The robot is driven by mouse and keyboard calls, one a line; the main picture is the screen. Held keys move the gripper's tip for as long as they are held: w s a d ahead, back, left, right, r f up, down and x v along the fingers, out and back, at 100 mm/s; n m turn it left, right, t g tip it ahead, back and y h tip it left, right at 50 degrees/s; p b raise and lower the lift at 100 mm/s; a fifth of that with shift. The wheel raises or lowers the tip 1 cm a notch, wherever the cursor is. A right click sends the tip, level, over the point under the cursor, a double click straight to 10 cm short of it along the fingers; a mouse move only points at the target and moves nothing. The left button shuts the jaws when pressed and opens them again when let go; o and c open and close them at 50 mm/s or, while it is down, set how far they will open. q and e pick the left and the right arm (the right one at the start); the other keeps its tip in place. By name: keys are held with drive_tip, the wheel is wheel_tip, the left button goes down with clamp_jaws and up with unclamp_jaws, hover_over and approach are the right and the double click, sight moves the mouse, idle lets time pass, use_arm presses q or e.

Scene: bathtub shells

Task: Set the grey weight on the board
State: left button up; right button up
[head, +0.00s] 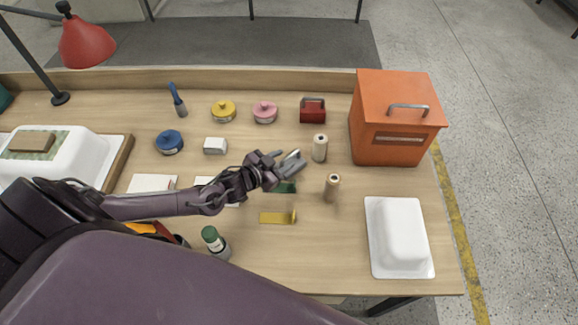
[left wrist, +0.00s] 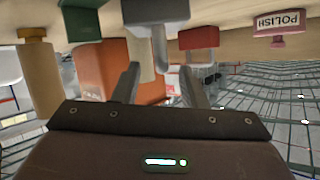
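The grey weight (head: 294,167), a block with a loop handle, stands mid-table and is partly covered by my left gripper (head: 278,164) in the head view. In the left wrist view the grey weight (left wrist: 156,12) appears upside down, its handle lying between or just beyond the fingertips. The left gripper (left wrist: 160,75) is open, with a gap on both sides of the handle. A small brown board (head: 33,142) lies on a green patch on top of the left white shell (head: 85,160). My right gripper is not in view.
A red weight (head: 313,112) stands behind, a green one (head: 285,187) in front. Two tan cylinders (head: 320,148) (head: 332,187) stand to the right. An orange box (head: 395,120) and another white shell (head: 398,237) are further right. A red lamp (head: 85,42) stands behind the left shell.

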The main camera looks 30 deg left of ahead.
sight(291, 154)
use_arm(q)
drive_tip(key=b+x, duration=0.2)
drive_tip(key=x, duration=0.2)
drive_tip(key=shift+w+f+b, duration=0.1)
drive_tip(key=shift+w+b, duration=0.1)
drive_tip(key=shift+b, duration=0.1)
clamp_jaws()
idle(1.1)
drive_tip(key=shift+w+r, duration=0.15)
drive_tip(key=shift+r, duration=0.15)
